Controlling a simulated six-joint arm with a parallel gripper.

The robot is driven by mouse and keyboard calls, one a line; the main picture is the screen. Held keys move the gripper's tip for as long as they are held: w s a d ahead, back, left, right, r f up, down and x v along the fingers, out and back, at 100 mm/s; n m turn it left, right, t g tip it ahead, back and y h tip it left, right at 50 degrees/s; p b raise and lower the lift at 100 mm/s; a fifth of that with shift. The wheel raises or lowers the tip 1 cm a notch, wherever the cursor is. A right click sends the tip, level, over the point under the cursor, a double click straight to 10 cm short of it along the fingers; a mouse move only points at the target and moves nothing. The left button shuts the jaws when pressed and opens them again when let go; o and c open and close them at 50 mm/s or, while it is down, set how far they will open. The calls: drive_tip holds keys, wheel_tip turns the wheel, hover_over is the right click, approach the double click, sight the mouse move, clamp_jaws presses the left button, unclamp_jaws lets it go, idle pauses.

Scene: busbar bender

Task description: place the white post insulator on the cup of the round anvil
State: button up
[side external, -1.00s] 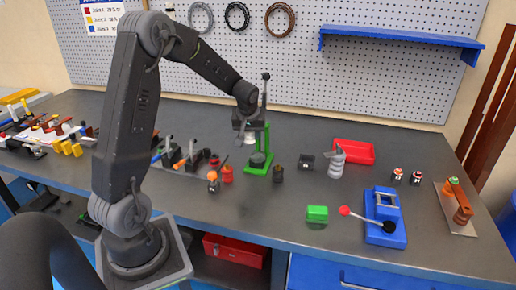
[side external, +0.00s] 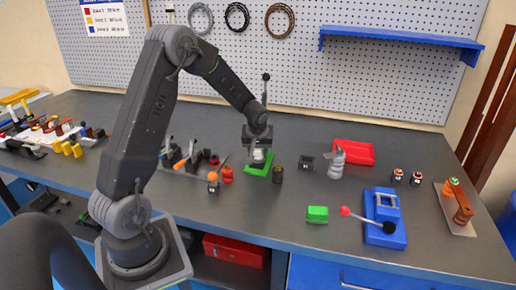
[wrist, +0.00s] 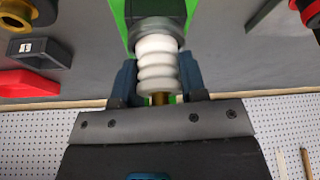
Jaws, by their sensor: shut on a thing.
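The white post insulator (wrist: 157,66), ribbed with a brass end, is between the two fingers of my gripper (wrist: 158,84) in the wrist view. In the side view my gripper (side external: 258,146) points down over the green base (side external: 254,171) of the press, with the insulator (side external: 259,155) showing small and white below it. In the wrist view a dark grey round part (wrist: 158,28), likely the round anvil, lies at the insulator's far end over the green base. The cup is hidden, and I cannot tell whether the insulator touches it.
Left of the green base stand a red part (side external: 227,175) and an orange-topped part (side external: 213,180). A dark cylinder (side external: 277,174) stands close at its right. A red tray (side external: 353,152), green block (side external: 317,214) and blue bender (side external: 384,217) are farther right.

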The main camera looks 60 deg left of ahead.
drive_tip(key=shift+f, duration=0.3)
drive_tip(key=o, duration=0.7)
drive_tip(key=shift+s+f, duration=0.1)
drive_tip(key=shift+f, duration=0.05)
drive_tip(key=shift+o, duration=1.4)
drive_tip(key=shift+r, duration=0.2)
drive_tip(key=s+d+r+m, duration=0.1)
drive_tip(key=s+d+r, duration=0.2)
drive_tip(key=d+r, duration=0.35)
drive_tip(key=s+d+r+m, duration=0.15)
drive_tip(key=d+r, duration=0.25)
drive_tip(key=r, duration=0.6)
drive_tip(key=s+d+r+m+t+h, duration=0.3)
drive_tip(key=s+d+m, duration=0.6)
drive_tip(key=s+d, duration=0.8)
drive_tip(key=shift+r+h, duration=0.3)
drive_tip(key=shift+h, duration=0.2)
